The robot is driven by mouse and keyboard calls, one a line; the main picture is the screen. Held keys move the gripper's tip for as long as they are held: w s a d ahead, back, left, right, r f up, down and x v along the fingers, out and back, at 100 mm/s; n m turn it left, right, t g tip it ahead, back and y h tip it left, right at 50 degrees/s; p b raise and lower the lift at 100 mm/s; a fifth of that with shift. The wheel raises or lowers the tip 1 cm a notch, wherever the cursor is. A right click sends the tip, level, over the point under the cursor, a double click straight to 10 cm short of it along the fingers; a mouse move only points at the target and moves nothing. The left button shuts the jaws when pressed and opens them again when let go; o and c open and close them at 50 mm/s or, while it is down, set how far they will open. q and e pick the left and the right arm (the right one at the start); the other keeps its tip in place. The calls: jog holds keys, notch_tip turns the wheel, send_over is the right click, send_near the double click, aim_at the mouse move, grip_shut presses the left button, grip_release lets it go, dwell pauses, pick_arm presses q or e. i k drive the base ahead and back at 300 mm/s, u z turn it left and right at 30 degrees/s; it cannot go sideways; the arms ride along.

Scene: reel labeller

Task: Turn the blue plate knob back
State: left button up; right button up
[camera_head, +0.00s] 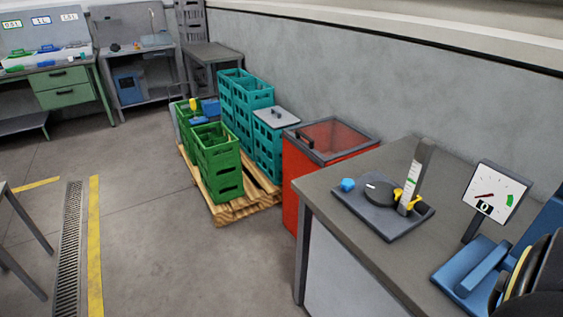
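A small blue knob (348,184) sits at the left corner of a dark grey plate (389,226) on the grey bench at the right. A dark round disc (379,191) lies on the plate beside the knob. An upright post with a white scale (411,188) and green marks stands behind the disc, with a yellow part (399,194) at its foot. The knob's exact turn is too small to tell. Neither of my grippers is in view.
The grey bench (345,237) also carries a dial gauge (494,190) with a red needle and a blue device (470,270) with dark discs at its right. A red bin (292,185) stands against the bench's left. Green and teal crates stand on a pallet (229,211). Open floor (150,230) lies left.

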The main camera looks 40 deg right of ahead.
aim_at(347, 184)
jog(key=z, duration=0.15)
jog(key=i, duration=1.1)
jog(key=z, duration=0.7)
